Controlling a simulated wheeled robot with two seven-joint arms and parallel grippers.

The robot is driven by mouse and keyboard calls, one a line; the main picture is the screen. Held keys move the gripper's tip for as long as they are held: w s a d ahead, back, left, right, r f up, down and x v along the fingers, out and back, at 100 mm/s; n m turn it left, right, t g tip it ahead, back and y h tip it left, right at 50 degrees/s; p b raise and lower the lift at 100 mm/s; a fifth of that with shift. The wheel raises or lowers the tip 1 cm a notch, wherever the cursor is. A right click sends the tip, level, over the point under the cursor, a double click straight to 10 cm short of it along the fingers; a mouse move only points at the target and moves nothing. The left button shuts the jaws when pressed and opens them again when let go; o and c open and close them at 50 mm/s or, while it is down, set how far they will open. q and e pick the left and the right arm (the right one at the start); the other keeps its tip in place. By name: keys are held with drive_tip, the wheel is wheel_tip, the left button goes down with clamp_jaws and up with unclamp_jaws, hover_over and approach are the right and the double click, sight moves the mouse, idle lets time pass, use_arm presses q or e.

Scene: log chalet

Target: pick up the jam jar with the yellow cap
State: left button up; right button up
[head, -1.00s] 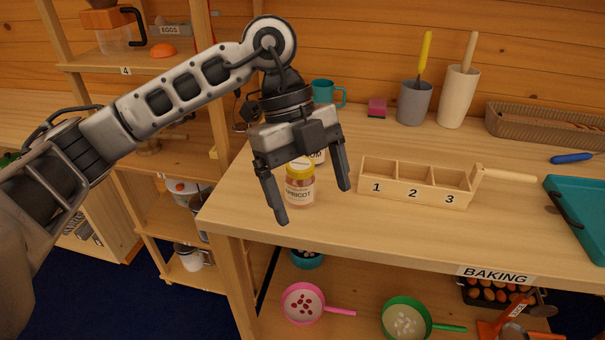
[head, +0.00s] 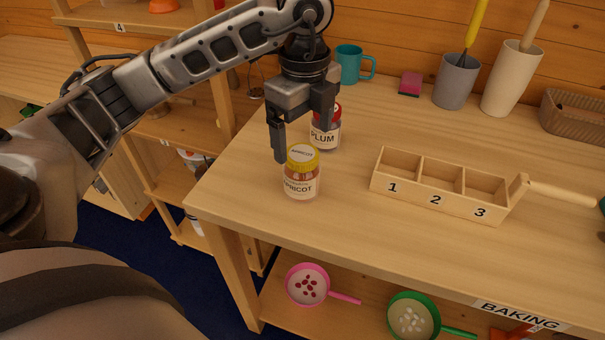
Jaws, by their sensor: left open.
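The jam jar with the yellow cap (head: 301,176) stands upright on the wooden table near its left front corner. Its label reads apricot. A second jar (head: 326,131) with a red cap and a plum label stands just behind it to the right. My left gripper (head: 302,141) is open above and behind the yellow-capped jar. Its left finger hangs just behind that jar, and its right finger is in front of the red-capped jar, hiding part of it. I cannot tell whether either finger touches a jar. My right gripper is out of view.
A wooden box with numbered compartments (head: 433,203) and a handle sits to the right. A teal mug (head: 350,64), pink sponge (head: 410,84), grey holder (head: 456,82) and cream holder (head: 510,80) stand at the back. Table surface (head: 350,225) in front is clear.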

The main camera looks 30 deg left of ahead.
sight(302, 153)
use_arm(q)
drive_tip(key=shift+w+a+f+p, duration=0.15)
drive_tip(key=shift+f+p, duration=0.1)
drive_tip(key=shift+f, duration=1.4)
drive_tip(key=shift+a+f+p, duration=0.15)
drive_tip(key=shift+f+p, duration=0.1)
drive_tip(key=shift+f, duration=1.35)
drive_tip(key=shift+r, duration=0.1)
drive_tip(key=c, duration=1.4)
